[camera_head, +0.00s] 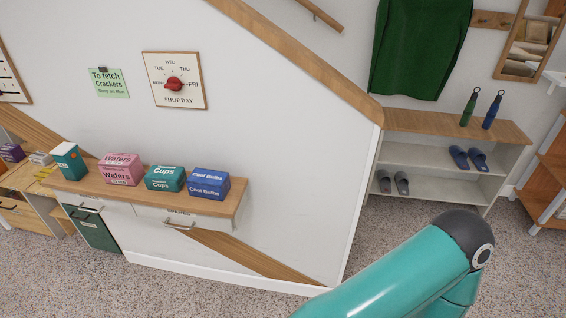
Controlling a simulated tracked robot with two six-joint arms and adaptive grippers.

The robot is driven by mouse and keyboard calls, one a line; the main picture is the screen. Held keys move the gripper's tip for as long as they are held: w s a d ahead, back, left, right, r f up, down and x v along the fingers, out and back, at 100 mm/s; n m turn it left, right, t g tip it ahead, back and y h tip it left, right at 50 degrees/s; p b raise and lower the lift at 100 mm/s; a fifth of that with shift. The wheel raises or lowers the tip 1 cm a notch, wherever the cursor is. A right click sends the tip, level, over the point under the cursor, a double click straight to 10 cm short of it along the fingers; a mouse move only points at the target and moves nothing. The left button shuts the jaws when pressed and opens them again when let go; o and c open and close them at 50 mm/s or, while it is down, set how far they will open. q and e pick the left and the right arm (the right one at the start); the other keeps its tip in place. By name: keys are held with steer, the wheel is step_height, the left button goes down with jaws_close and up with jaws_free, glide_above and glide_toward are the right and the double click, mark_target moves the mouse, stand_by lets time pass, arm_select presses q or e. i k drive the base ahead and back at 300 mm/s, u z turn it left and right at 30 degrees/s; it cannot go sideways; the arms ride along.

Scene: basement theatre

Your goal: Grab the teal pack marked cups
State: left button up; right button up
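The teal pack marked Cups (165,179) stands on the narrow wooden shelf (150,198) against the white wall, left of centre. It stands between a pink pack marked Wafers (122,169) on its left and a blue pack (208,184) on its right, with small gaps. Neither gripper is in view. A teal link of one of my arms shows at the bottom right, well away from the packs.
The shelf has drawers below, and a dark green bin (93,231) stands under it. A shoe rack (440,155) with slippers and two bottles is at the right. A low wooden unit (25,185) is at the far left. Carpet in front is clear.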

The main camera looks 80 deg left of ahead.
mark_target(158, 178)
steer(key=u, duration=0.2)
steer(key=i, duration=0.25)
steer(key=u, duration=2.55)
steer(key=i, duration=0.2)
steer(key=u, duration=1.4)
steer(key=k, duration=0.25)
steer(key=u, duration=0.55)
steer(key=i, duration=1.4)
steer(key=z, duration=0.6)
